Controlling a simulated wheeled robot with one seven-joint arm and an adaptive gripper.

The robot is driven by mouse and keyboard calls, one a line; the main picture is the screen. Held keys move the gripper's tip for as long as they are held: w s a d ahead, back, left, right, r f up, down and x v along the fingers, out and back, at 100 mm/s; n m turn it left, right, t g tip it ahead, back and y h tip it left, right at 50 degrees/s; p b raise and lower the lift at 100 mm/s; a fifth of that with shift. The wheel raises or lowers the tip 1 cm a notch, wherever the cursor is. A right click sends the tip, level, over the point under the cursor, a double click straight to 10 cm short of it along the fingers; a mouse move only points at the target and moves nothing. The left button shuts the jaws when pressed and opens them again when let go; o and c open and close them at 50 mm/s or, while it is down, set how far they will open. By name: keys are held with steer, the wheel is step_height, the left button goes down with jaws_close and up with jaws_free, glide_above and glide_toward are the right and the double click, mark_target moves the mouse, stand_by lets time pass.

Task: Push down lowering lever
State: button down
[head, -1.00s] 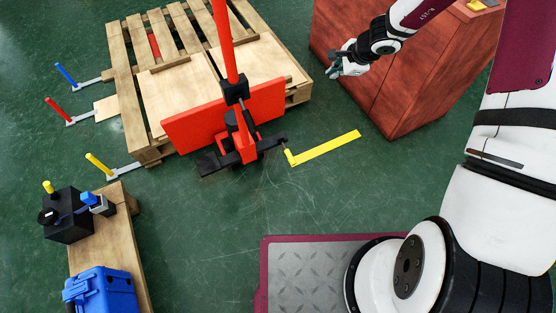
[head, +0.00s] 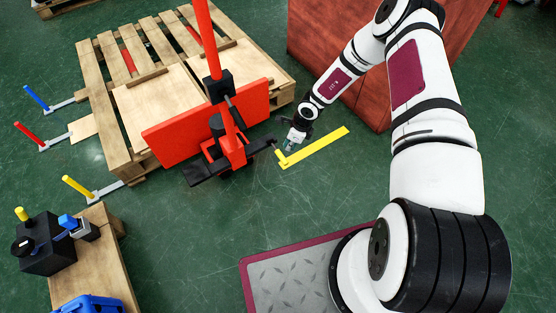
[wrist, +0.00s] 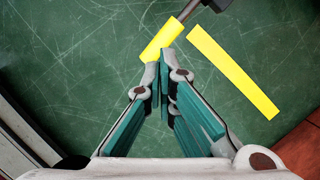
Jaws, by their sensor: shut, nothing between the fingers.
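The red pallet jack (head: 235,150) has a black lever on its right side, ending in a yellow grip (head: 279,156). In the wrist view this yellow grip (wrist: 162,40) sits on the end of a dark rod (wrist: 188,9). My gripper (head: 291,146) is shut and empty, low near the floor, just right of the yellow grip. In the wrist view my fingertips (wrist: 158,76) are together just below the grip in the picture. I cannot tell if they touch it. A black pedal (head: 194,173) sticks out on the jack's left side.
A yellow strip (head: 316,147) lies beside the grip. A wooden pallet (head: 125,140) stands behind the jack, and a reddish-brown box (head: 310,45) at the back right. A wooden bench (head: 92,255) is at left. Green floor lies clear in front.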

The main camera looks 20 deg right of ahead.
mark_target(284, 157)
stand_by(0.3)
steer(key=b+x, duration=0.6)
steer(key=x, duration=0.1)
stand_by(0.4)
